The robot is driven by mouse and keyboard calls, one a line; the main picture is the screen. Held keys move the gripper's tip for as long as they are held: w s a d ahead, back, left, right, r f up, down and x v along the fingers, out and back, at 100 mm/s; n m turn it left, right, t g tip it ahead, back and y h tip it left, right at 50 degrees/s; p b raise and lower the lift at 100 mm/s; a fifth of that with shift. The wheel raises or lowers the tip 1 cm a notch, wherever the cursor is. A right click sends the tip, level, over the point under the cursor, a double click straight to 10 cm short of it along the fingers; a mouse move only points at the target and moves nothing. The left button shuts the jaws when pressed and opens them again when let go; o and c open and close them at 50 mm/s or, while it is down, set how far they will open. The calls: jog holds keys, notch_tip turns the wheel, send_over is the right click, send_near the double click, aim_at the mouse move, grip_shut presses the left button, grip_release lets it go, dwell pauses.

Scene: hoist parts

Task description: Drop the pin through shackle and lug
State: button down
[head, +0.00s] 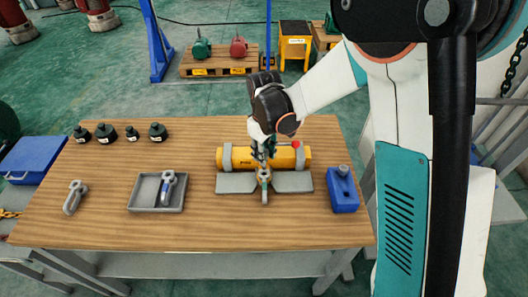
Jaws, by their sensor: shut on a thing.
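A yellow cylinder (292,158) with grey bands lies at the middle of the table. Two grey plates (236,183) lie in front of it. My gripper (265,160) points down, directly above the lug and in front of the cylinder. It is shut on a small part, apparently the pin, mostly hidden by the fingers. I cannot tell whether the pin is inside the holes. A blue block (343,196) stands at right with a grey knob (343,170) on top.
Several dark weights (104,133) stand at the back left. My arm fills the right side. The front left tabletop is clear.

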jog(key=shift+f+b, duration=1)
jog(key=shift+f, duration=0.15)
jog(key=c, duration=1.2)
grip_release()
jog(key=shift+r, duration=0.1)
jog(key=shift+c, duration=0.2)
jog(key=shift+r, duration=0.1)
notch_tip(320, 180, up, 12)
jog(key=shift+f, duration=0.1)
